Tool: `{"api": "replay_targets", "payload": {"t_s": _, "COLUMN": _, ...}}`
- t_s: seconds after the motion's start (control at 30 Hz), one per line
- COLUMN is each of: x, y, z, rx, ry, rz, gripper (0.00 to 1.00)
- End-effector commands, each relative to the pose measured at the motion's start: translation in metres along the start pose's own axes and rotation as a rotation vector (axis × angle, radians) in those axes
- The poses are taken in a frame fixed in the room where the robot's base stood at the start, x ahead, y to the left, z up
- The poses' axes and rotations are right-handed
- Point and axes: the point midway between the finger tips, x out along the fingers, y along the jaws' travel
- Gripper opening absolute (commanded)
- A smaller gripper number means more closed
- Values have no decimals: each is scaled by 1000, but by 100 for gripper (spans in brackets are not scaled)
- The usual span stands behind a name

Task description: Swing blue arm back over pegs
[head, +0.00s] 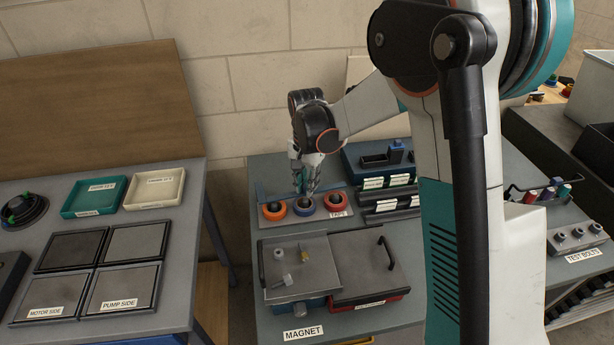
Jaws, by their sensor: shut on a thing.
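The tape rack (316,223) carries an orange roll (274,210), a blue roll (304,206) and a red roll (335,201) side by side on its pegs. A thin blue arm (261,192) shows at the rack's left rear corner; the rest of it is hard to make out behind my fingers. My gripper (304,190) points down at the back of the rack, close above and behind the blue roll. It is shut on the blue arm, though the grip itself is small and partly hidden.
A grey-lidded box (293,262) and a red box with a black handle (372,268) stand in front of the rack. The left bench (150,240) holds trays and plates. My arm hides the middle right.

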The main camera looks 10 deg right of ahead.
Motion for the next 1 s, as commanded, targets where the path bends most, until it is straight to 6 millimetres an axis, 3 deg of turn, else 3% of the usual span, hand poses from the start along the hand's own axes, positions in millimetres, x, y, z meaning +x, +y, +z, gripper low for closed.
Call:
{"api": "replay_targets", "payload": {"t_s": 0.3, "x": 0, "y": 4, "z": 14, "rx": 100, "ry": 0, "rz": 0, "gripper": 0}}
{"api": "replay_targets", "payload": {"t_s": 0.8, "x": 0, "y": 4, "z": 17, "rx": 115, "ry": -2, "rz": 1, "gripper": 0}}
{"api": "replay_targets", "payload": {"t_s": 0.83, "x": 0, "y": 4, "z": 17, "rx": 115, "ry": -3, "rz": 1, "gripper": 24}}
{"api": "replay_targets", "payload": {"t_s": 0.9, "x": 0, "y": 4, "z": 17, "rx": 114, "ry": -3, "rz": 1, "gripper": 38}}
{"api": "replay_targets", "payload": {"t_s": 1.0, "x": 0, "y": 4, "z": 17, "rx": 115, "ry": -2, "rz": 1, "gripper": 38}}
